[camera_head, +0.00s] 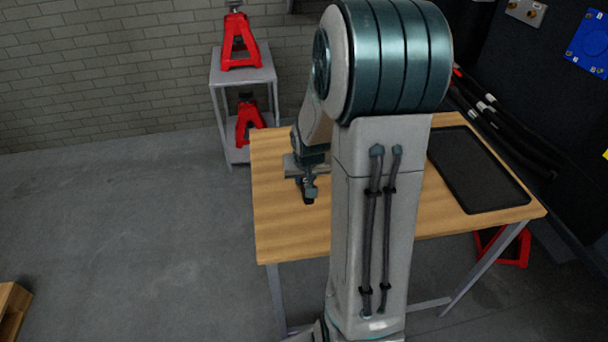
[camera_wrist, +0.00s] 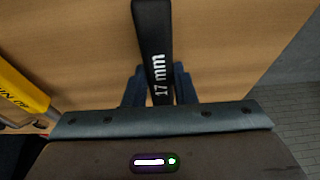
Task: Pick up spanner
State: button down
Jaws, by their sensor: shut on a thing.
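The spanner (camera_wrist: 153,40) is black with "17 mm" in white on its handle. In the wrist view it runs from the top edge down between the fingers of my gripper (camera_wrist: 159,88), which is shut on the handle. The spanner's far end is cut off by the top of the view. In the head view my gripper (camera_head: 308,198) is low over the left part of the wooden table (camera_head: 290,235). I cannot tell whether the spanner touches the table.
A yellow tool (camera_wrist: 22,92) lies left of the spanner in the wrist view. A black mat or tray (camera_head: 478,170) lies on the table's right side. A small shelf (camera_head: 262,76) with red jack stands (camera_head: 239,42) stands behind. Floor on the left is mostly clear.

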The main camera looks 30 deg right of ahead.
jog(key=shift+r, duration=0.1)
jog(key=r, duration=0.3)
jog(key=r+p, duration=0.1)
jog(key=r, duration=0.1)
jog(key=shift+s+d, duration=0.2)
jog(key=shift+d, duration=0.2)
jog(key=s+d+r, duration=0.5)
jog(key=d+r, duration=0.1)
jog(key=d, duration=0.3)
jog(key=shift+s+d, duration=0.2)
jog(key=c, duration=1.8)
grip_release()
grip_shut()
